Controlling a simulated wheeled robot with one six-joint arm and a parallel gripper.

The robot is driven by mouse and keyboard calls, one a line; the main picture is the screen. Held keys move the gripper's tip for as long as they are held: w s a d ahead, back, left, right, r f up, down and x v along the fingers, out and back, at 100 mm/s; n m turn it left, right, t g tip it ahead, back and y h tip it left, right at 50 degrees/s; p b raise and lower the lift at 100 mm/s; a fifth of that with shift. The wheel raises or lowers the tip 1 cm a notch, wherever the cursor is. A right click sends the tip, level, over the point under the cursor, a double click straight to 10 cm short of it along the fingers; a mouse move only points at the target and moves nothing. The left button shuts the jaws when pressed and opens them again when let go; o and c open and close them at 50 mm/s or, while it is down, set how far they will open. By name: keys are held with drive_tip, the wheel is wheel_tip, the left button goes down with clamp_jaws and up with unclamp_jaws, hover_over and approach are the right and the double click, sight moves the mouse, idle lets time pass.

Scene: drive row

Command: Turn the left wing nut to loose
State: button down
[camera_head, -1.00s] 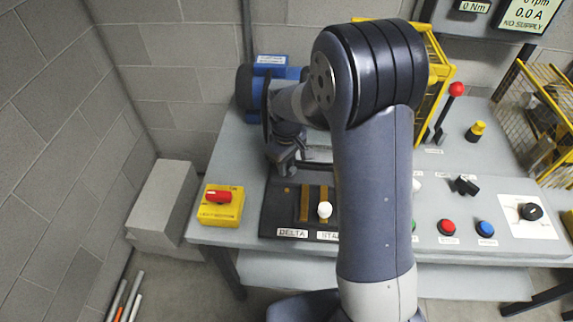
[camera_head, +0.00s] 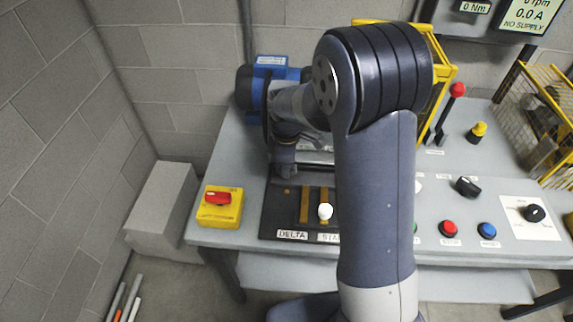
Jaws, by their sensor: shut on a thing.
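My gripper (camera_head: 285,172) points down at the back left of the black terminal board (camera_head: 272,222), above the DELTA label. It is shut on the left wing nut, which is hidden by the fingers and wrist. The board carries two upright brass bars (camera_head: 304,205) and a white knob (camera_head: 325,211). A small brass stud (camera_head: 287,191) shows just in front of my gripper. My forearm covers the right part of the board, and any other wing nut is hidden.
A blue motor (camera_head: 245,88) stands behind my wrist. A yellow box with a red switch (camera_head: 219,205) sits at the bench's left edge. Right of my arm are a red-knobbed lever (camera_head: 457,92), red (camera_head: 449,229) and blue (camera_head: 487,230) buttons, and a yellow cage.

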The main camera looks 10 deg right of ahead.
idle(0.4)
drive_tip(key=c, duration=1.2)
unclamp_jaws()
drive_tip(key=shift+c, duration=0.2)
wheel_tip(320, 180, up, 11)
drive_tip(key=shift+f, duration=0.2)
wheel_tip(320, 180, down, 11)
drive_tip(key=shift+r, duration=0.2)
